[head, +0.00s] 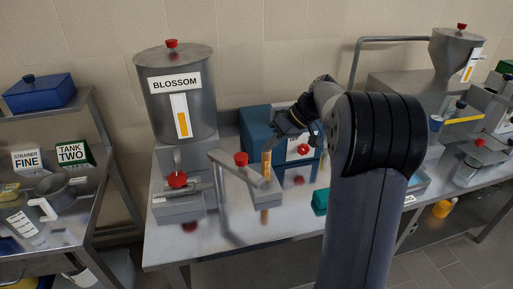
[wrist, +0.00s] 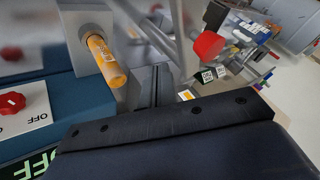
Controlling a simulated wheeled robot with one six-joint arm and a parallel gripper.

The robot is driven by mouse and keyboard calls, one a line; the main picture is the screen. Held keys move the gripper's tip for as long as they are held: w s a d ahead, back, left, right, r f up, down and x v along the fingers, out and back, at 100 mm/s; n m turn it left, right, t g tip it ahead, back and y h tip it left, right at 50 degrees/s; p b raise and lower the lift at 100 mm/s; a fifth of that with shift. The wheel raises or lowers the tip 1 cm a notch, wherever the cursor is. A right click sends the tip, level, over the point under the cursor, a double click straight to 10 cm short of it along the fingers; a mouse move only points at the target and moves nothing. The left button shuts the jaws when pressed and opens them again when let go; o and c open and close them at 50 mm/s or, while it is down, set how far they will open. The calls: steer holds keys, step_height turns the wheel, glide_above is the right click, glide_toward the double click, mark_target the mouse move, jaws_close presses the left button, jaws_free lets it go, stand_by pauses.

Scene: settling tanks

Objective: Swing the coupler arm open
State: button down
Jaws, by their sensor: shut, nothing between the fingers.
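A grey metal coupler arm (head: 232,165) with a red knob (head: 241,158) on top stands on the steel bench, right of the tank marked BLOSSOM. At its right end is an upright orange handle (head: 266,165). In the wrist view the orange handle (wrist: 103,60) is at upper left and the red knob (wrist: 208,45) at upper right. My gripper (head: 284,126) is shut and empty, just above and right of the handle in the head view. I cannot tell whether it touches the handle. My forearm hides part of the bench behind it.
The BLOSSOM tank (head: 178,100) stands at left, with a red valve knob (head: 177,180) below it. A blue box with a red OFF switch (head: 303,149) sits behind my gripper. A teal block (head: 320,201) lies near my arm. The bench front is mostly clear.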

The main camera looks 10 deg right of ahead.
mark_target(239, 165)
steer(key=a, duration=0.2)
steer(key=s+a+p, duration=0.1)
steer(key=a, duration=0.1)
steer(key=shift+s+a+f, duration=0.1)
steer(key=shift+s+a, duration=0.05)
steer(key=shift+s, duration=0.05)
steer(key=shift+f, duration=0.1)
steer(key=s+a+m+t+b, duration=0.1)
steer(key=b, duration=0.1)
steer(key=s+a+m+t+b, duration=0.1)
steer(key=m+b, duration=0.1)
steer(key=shift+s+a+f+h, duration=0.1)
steer(key=shift+s+a+h, duration=0.2)
steer(key=shift+a+h, duration=0.1)
steer(key=shift+s+a+m+b, duration=0.4)
steer(key=shift+a+m+b, duration=0.1)
steer(key=shift+a+b, duration=0.1)
steer(key=shift+s+a, duration=0.2)
steer(key=shift+a, duration=0.15)
